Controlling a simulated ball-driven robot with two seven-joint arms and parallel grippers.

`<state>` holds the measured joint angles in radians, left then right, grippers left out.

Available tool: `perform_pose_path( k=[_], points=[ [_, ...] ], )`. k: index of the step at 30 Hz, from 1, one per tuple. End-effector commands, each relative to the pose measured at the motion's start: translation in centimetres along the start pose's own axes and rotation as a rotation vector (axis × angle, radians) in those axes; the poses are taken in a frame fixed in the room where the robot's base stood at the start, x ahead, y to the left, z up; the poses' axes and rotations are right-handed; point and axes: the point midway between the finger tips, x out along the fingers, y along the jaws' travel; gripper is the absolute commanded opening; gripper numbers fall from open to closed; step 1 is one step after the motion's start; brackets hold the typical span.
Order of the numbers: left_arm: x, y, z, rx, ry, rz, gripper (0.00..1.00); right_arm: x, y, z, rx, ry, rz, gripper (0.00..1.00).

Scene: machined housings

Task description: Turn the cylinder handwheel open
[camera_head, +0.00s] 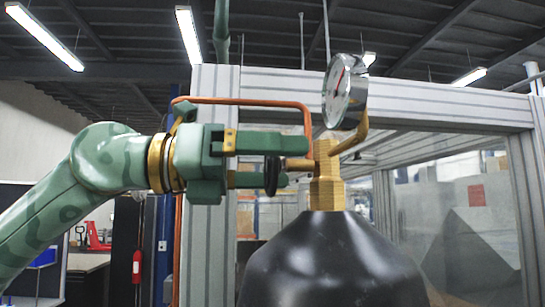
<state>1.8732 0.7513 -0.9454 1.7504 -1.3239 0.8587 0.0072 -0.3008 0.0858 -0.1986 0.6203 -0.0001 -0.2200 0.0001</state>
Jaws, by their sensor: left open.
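The black cylinder (335,265) stands upright at the lower middle, with a brass valve (327,178) on its top. The small dark handwheel (271,177) sits edge-on at the left end of the valve's side stem. My left gripper (270,163) comes in from the left, with one green finger above the handwheel's middle and one below it. Its jaws are apart and the handwheel stands between the fingers; I cannot tell whether they touch it. My right gripper is not in view.
A round pressure gauge (345,92) rises from the valve at the upper right. A copper pipe (250,102) runs just above my left gripper and down to the valve. A grey aluminium frame (420,105) with clear panels stands behind.

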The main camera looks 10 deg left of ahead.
Motion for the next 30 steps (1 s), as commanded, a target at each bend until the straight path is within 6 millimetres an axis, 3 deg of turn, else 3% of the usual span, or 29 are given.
perform_pose_path(
  k=[6,11,20,30],
  points=[
    [0.0,0.0,-0.1,0.0,0.0,0.0,0.88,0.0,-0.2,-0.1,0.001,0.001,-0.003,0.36],
    [0.0,0.0,0.0,0.0,0.0,0.0,0.46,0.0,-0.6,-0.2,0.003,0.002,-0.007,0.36],
    [0.0,0.1,-0.1,-0.02,0.0,0.001,0.46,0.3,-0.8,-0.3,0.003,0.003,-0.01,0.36],
    [0.0,0.1,-0.2,-0.206,-0.002,0.001,0.46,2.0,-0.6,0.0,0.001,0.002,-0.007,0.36]
  ],
)
